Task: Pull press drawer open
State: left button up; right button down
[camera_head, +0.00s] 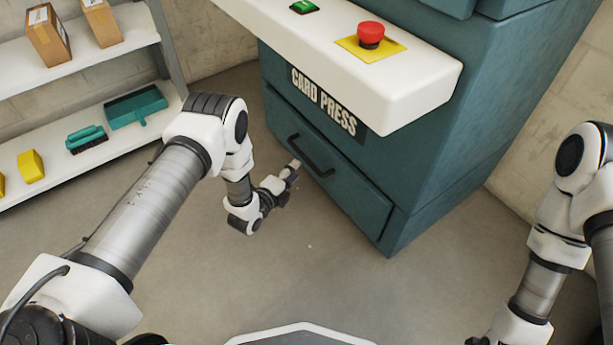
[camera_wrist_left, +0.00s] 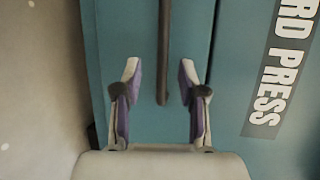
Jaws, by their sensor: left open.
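The teal card press has a drawer (camera_head: 345,195) low on its front, with a black bar handle (camera_head: 312,157). The drawer front looks flush with the cabinet. In the left wrist view the handle (camera_wrist_left: 164,50) runs between the two open fingers of my left gripper (camera_wrist_left: 160,80), with a gap on each side. I see no finger touching it. My right arm shows at the right edge of the head view, but its gripper fingers are not visible.
A white ledge (camera_head: 400,85) with a red button (camera_head: 371,35) on a yellow plate and a green button (camera_head: 304,7) juts out above the drawer. A shelf (camera_head: 120,135) with boxes and a teal dustpan (camera_head: 136,106) stands at left. The floor before the drawer is clear.

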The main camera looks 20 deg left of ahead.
aim_at(306, 157)
pick_arm(q)
jog(key=b+x, duration=0.4)
jog(key=x, duration=0.2)
jog(key=shift+w, duration=0.35)
jog(key=shift+w+d, duration=0.15)
jog(key=shift+w, duration=0.1)
jog(key=shift+r, duration=0.1)
grip_shut()
